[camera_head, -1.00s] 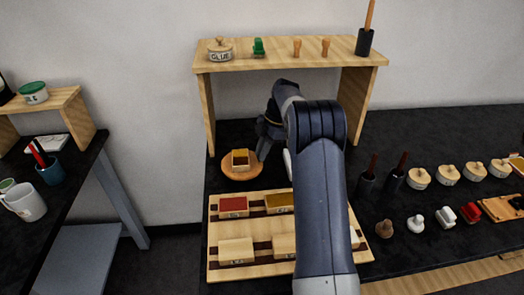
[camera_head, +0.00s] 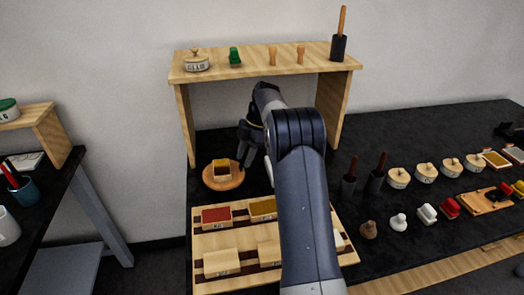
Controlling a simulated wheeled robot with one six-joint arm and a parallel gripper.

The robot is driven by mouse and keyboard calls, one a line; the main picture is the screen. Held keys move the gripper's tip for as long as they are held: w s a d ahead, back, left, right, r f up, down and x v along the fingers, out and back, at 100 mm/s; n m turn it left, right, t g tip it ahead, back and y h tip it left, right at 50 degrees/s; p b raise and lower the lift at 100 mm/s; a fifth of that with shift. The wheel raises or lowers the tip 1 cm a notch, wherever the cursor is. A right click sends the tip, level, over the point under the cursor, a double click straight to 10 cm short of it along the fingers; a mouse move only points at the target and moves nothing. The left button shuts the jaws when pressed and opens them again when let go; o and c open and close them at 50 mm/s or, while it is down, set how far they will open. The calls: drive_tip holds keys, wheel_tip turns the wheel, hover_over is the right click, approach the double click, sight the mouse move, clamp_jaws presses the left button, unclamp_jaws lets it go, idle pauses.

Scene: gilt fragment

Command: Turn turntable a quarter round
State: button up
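The turntable (camera_head: 210,183) is a round wooden disc on the black bench, below the left end of the wooden shelf. A small wooden block with a yellow-brown top (camera_head: 222,168) stands on it. My gripper (camera_head: 244,158) is at the right side of the turntable, with its dark fingers pointing down beside the block. From this view I cannot tell whether the fingers touch the disc or the block. The gap between the fingertips is not clear.
A wooden rack (camera_head: 204,243) of colored blocks lies in front of the turntable. The wooden shelf (camera_head: 262,66) stands behind it, holding a glue pot (camera_head: 197,62). Handled tools, round lidded pots and stamps fill the bench to the right. A side table with a teal cup (camera_head: 23,190) stands left.

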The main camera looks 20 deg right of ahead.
drive_tip(key=d, duration=0.3)
drive_tip(key=w+d, duration=0.1)
drive_tip(key=d, duration=0.3)
drive_tip(key=w+d, duration=0.1)
drive_tip(key=d, duration=0.3)
drive_tip(key=shift+d+f, duration=0.15)
drive_tip(key=shift+d, duration=0.05)
drive_tip(key=shift+a, duration=0.15)
drive_tip(key=a, duration=0.3)
drive_tip(key=s+a, duration=0.1)
drive_tip(key=a, duration=0.3)
drive_tip(key=s+a, duration=0.1)
drive_tip(key=a, duration=0.3)
drive_tip(key=shift+s+a+f, duration=0.15)
drive_tip(key=shift+a+f, duration=0.15)
drive_tip(key=shift+a, duration=0.15)
drive_tip(key=shift+f, duration=0.25)
